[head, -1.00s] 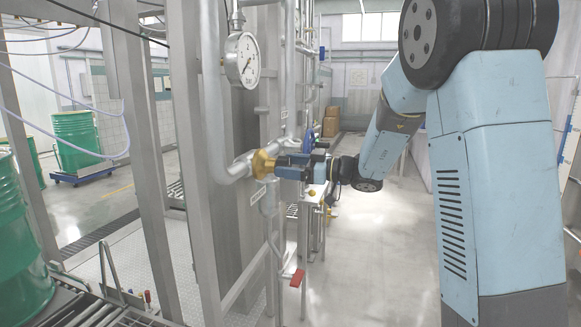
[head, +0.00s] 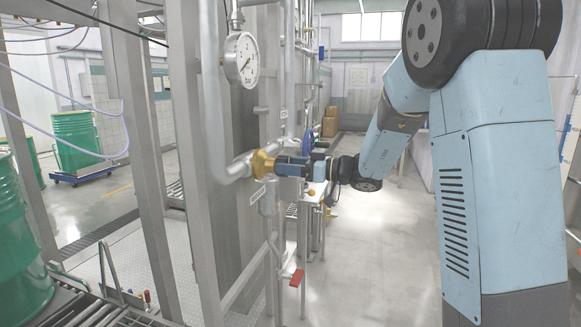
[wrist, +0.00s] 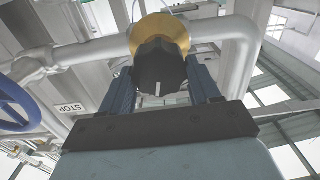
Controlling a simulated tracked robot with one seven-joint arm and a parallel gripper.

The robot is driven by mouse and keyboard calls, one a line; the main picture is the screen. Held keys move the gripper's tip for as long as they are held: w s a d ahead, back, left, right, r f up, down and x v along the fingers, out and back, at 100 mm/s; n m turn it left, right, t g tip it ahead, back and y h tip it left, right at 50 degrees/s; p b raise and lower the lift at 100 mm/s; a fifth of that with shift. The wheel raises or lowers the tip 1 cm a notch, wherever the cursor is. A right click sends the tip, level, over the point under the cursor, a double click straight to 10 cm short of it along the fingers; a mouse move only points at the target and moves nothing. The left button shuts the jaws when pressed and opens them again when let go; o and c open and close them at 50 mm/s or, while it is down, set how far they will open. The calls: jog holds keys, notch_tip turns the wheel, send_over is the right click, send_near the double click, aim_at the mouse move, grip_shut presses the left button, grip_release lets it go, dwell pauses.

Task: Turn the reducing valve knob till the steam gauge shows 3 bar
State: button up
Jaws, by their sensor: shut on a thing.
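The reducing valve has a brass body (head: 262,164) on the grey steam pipe, and it also shows in the wrist view (wrist: 160,32). Its dark knob (wrist: 158,68) faces my wrist camera, with a pale mark at its lower edge. My gripper (head: 283,166) reaches the valve from the right, and its two blue fingers (wrist: 162,85) stand on either side of the knob, shut on it. The round white steam gauge (head: 241,60) hangs above the valve. Its dark needle points to the lower left; the figures are too small to read exactly.
A red-handled valve (head: 297,277) sits low on the pipework. Steel posts (head: 140,150) and green drums (head: 75,140) stand at left. The floor (head: 375,240) at centre right is open.

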jog(key=m, duration=1.8)
jog(key=f+m, duration=0.1)
jog(key=m, duration=0.9)
jog(key=shift+w+d, duration=0.15)
jog(key=shift+w, duration=0.05)
jog(key=shift+f, duration=0.1)
jog(key=o, duration=0.8)
jog(key=shift+w+f, duration=0.1)
jog(key=shift+o, duration=1.3)
jog(key=v, duration=1.3)
jog(key=shift+d, duration=0.35)
